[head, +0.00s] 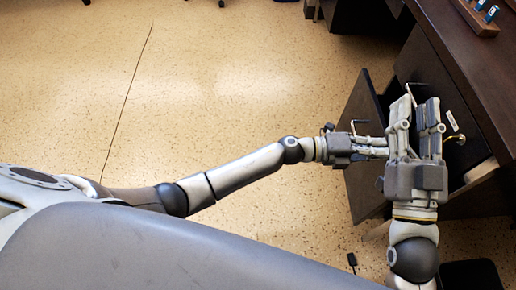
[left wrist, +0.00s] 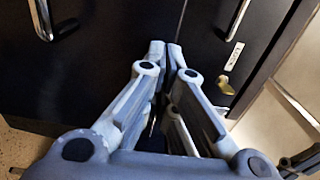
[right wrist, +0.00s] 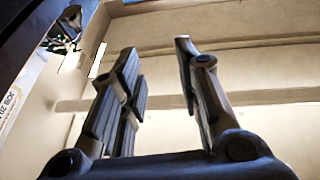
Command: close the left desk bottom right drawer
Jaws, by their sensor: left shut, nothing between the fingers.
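The dark desk (head: 468,50) stands at the right of the head view. A dark front panel with a silver handle (head: 362,105) stands out from it on the left, and a pale drawer interior (head: 481,171) shows at the right. I cannot tell for sure which drawer is the bottom right one. My left gripper (head: 386,147) is shut and empty, close to the dark fronts; its closed fingers (left wrist: 167,48) show before them in the left wrist view. My right gripper (head: 417,100) points toward the desk and is open, with nothing between its fingers; a pale interior (right wrist: 230,85) fills its wrist view.
A dark front has a white label (left wrist: 235,56) and a brass lock piece (left wrist: 225,85). A wooden tray (head: 478,17) sits on the desk top. My two grippers are very close together. The speckled floor (head: 230,80) to the left is clear.

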